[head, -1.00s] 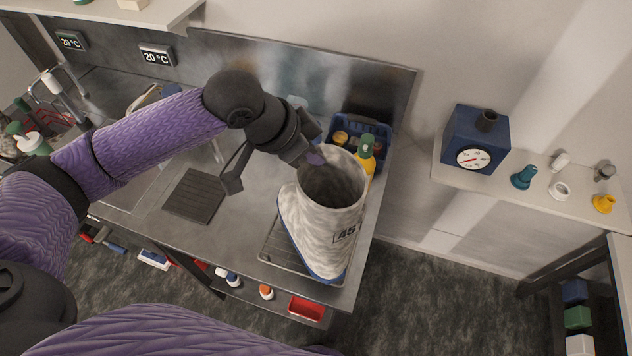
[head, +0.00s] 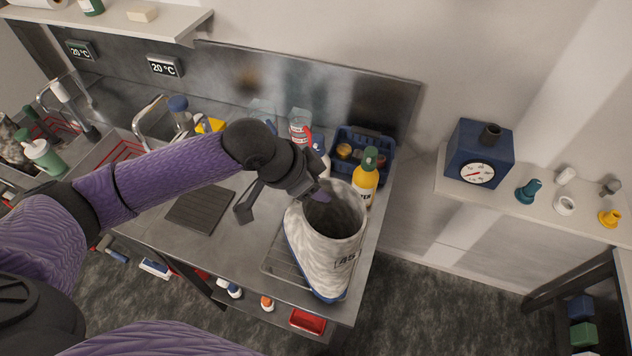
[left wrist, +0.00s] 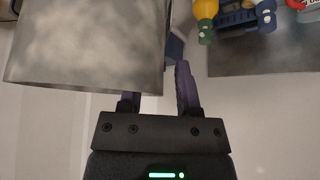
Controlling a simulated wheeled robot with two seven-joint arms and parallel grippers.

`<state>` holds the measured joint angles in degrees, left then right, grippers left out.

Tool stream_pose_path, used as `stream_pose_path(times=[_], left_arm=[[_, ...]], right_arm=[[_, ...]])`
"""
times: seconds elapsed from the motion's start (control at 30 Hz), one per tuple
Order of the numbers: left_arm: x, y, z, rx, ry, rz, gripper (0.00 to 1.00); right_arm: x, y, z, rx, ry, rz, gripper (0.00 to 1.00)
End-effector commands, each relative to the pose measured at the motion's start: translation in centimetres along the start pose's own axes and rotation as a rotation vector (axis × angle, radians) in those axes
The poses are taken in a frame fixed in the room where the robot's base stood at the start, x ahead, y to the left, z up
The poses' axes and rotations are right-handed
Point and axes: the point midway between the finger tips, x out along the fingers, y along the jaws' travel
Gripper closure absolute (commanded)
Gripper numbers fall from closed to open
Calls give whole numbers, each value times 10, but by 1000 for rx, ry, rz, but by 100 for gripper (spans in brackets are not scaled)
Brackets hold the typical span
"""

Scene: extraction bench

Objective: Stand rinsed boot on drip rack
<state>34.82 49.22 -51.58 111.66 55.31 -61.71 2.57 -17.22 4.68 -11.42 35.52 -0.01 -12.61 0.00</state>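The boot (head: 322,255), mottled grey-white with a blue sole edge and the number 45, appears upright on a wire drip rack (head: 280,262) at the bench's right end. The boot hides most of the rack, so contact under the sole is hard to see. My left gripper (head: 318,190) is at the far-left part of the boot's top rim. In the left wrist view the fingers (left wrist: 160,92) are apart with background showing between them. One finger runs behind the boot wall (left wrist: 85,40); the other is outside its edge. My right gripper is not in view.
A yellow bottle (head: 366,185) with a green cap and a blue caddy (head: 378,140) stand close behind the boot. A dark ribbed mat (head: 200,210) lies to its left. A shelf (head: 545,215) with a blue timer box (head: 480,150) is at right, across a gap.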

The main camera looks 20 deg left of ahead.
Motion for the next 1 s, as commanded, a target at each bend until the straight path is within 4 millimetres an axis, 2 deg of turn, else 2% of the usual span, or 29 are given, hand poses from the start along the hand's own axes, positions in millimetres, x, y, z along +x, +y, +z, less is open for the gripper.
stream_pose_path(times=[0.17,0.23,0.6,0.7,0.9,0.97,1.0], left_arm=[[-2,0,-2,1,1,-1,57],[-11,-1,-1,1,1,-3,57],[-101,-1,-1,1,0,-5,57],[-115,-1,-1,0,0,-3,57],[-122,-1,-2,-3,3,-1,57],[-113,-10,-5,-33,30,-13,57],[-100,-24,-8,-78,66,-32,57]], right_arm=[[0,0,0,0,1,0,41],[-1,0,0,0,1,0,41],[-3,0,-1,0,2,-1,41],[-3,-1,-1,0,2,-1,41],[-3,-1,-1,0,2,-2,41],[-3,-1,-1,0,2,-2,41],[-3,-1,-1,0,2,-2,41]])
